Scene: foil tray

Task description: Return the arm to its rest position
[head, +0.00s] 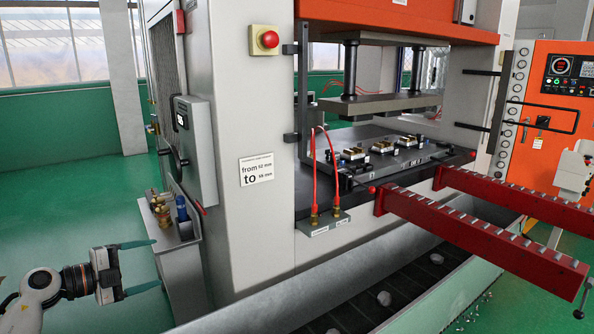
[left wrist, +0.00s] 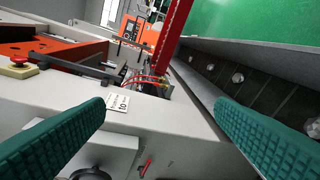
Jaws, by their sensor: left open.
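My left gripper (head: 142,266) is at the lower left of the head view, left of the press, over the green floor. Its two teal fingers are spread apart with nothing between them. In the left wrist view the fingers (left wrist: 158,125) frame the press side from either edge, and the gap is empty. The fingers look clear of the press and its side fittings. A white jointed part (head: 573,170) at the right edge may belong to my right arm.
The press (head: 228,130) has an orange top and an open die area. Two red rails (head: 480,235) stick out from it. A conveyor trough (head: 350,295) runs below. A side box with valves (head: 180,235) stands near my left gripper. Green floor (head: 70,200) is clear at left.

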